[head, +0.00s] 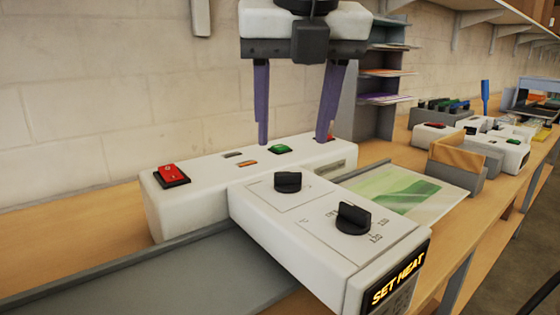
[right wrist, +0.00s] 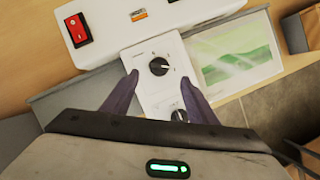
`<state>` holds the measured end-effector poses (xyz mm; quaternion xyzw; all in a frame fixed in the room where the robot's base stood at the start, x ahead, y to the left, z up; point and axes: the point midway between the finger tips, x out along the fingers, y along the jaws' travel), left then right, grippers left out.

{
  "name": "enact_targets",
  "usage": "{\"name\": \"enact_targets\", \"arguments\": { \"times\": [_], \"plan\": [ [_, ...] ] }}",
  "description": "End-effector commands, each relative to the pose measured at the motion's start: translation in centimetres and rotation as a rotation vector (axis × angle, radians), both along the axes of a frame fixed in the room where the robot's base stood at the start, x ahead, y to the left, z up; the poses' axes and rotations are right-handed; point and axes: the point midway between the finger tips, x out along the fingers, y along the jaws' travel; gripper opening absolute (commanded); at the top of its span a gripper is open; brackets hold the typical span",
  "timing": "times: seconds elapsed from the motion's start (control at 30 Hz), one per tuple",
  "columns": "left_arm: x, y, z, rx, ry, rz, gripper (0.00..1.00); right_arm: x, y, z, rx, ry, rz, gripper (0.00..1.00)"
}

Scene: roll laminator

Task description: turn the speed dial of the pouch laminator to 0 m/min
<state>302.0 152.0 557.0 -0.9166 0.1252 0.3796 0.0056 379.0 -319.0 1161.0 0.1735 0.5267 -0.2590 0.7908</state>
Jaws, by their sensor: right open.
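The pouch laminator (head: 215,190) is a long white body with a control box (head: 300,240) jutting toward me. The box carries two black dials. The rear dial (head: 288,182), nearer the body, seems to be the speed dial; its scale is too small to read. The front dial (head: 353,218) has a °C mark and heat numbers. My right gripper (head: 293,142) has purple fingers and is open and empty above the laminator. In the right wrist view, the rear dial (right wrist: 159,67) lies between and slightly beyond the fingertips (right wrist: 159,79); the front dial (right wrist: 179,116) is lower. My left gripper is out of view.
A red switch (head: 171,174) and a green button (head: 279,149) sit on the body. The box's display (head: 398,280) reads "SET HEAT". A green-printed sheet (head: 405,193) lies right of the box. A grey shelf rack (head: 375,110) stands behind.

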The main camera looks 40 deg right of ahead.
Motion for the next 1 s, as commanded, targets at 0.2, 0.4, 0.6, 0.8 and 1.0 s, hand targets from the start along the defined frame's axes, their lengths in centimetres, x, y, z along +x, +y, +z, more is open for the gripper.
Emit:
{"name": "enact_targets", "arguments": {
  "times": [0.2,0.4,0.6,0.8,1.0],
  "plan": [
    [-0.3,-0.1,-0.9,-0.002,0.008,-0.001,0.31,1.3,-1.0,-4.2,0.002,0.005,0.001,0.53],
    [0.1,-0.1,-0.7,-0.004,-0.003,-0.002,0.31,2.1,-1.5,-6.3,0.001,0.002,0.0,0.53],
    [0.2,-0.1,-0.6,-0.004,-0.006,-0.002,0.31,2.3,-1.7,-6.9,0.001,0.001,-0.001,0.53],
    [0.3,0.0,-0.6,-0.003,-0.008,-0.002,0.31,2.3,-1.7,-6.9,0.001,0.0,-0.002,0.51],
    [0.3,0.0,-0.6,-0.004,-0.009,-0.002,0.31,2.3,-1.7,-6.9,0.0,0.0,-0.001,0.18]
  ]
}}
